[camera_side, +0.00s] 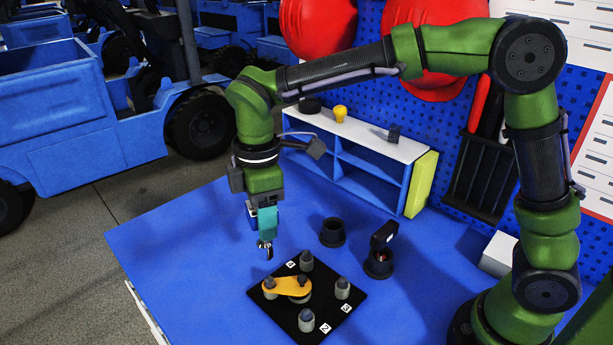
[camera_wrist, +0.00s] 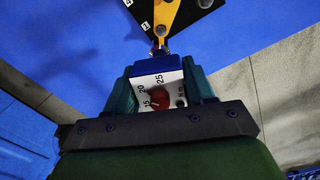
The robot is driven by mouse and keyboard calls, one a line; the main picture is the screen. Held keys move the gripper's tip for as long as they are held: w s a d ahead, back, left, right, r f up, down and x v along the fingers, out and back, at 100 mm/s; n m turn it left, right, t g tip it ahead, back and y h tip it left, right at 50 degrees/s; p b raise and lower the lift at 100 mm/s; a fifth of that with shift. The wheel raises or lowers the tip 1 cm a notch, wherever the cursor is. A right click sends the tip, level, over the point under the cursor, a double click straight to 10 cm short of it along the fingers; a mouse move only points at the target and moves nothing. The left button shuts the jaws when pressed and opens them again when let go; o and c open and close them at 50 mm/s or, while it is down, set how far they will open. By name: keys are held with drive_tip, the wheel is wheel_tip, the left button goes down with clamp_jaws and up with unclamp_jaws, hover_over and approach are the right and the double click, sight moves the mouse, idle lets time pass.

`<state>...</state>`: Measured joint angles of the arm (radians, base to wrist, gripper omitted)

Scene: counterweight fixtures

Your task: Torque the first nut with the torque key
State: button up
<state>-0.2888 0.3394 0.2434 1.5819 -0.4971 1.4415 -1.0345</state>
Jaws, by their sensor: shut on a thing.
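My gripper (camera_side: 266,222) points down above the blue table, shut on the torque key (camera_side: 265,249). The key's silver end sticks out below the fingers, apart from the fixture. In the wrist view the torque key (camera_wrist: 157,88) shows a blue body and a white dial marked 15, 20 and 25 with a red knob. The black fixture plate (camera_side: 279,318) lies below and to the right, with several grey posts with dark tops, such as the back one (camera_side: 306,261). A yellow arm (camera_side: 290,286) lies across the plate's left part.
A black cup (camera_side: 332,233) and a black holder with a dark tool (camera_side: 380,264) stand right of my gripper. A blue shelf unit (camera_side: 348,175) with a white top is behind. The table's left part is clear.

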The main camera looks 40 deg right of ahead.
sight(266, 246)
drive_tip(key=shift+r+n, duration=0.2)
drive_tip(key=shift+n, duration=0.5)
drive_tip(key=shift+s+f, duration=0.1)
drive_tip(key=shift+f, duration=2.45)
drive_tip(key=shift+f, duration=1.6)
drive_tip(key=m, duration=0.5)
drive_tip(key=shift+m, duration=0.8)
